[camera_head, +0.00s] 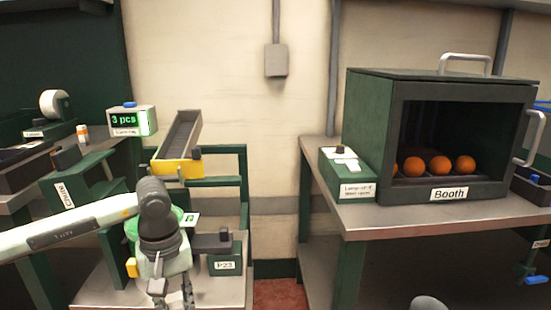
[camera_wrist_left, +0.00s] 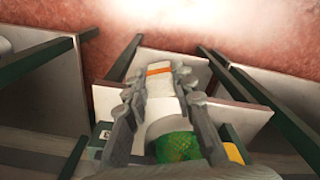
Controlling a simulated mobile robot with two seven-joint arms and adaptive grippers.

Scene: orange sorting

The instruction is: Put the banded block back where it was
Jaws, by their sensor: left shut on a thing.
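The banded block (camera_wrist_left: 158,82), white with an orange band across it, is between the fingertips of my left gripper (camera_wrist_left: 157,74) in the left wrist view. The fingers are shut on its two sides. In the head view my left gripper (camera_head: 168,290) points down at the lower left, in front of the low metal table. The block is mostly hidden there by the gripper and wrist. My right gripper is not in view; only a grey rounded part shows at the bottom edge.
A green net bag (camera_wrist_left: 178,147) lies close to the gripper in the wrist view. A box labelled P23 (camera_head: 224,262) stands right of the gripper. The chute (camera_head: 75,185), counting display (camera_head: 133,121) and yellow-ended tray (camera_head: 178,168) are behind. The booth (camera_head: 410,195) with several oranges (camera_head: 440,165) stands right.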

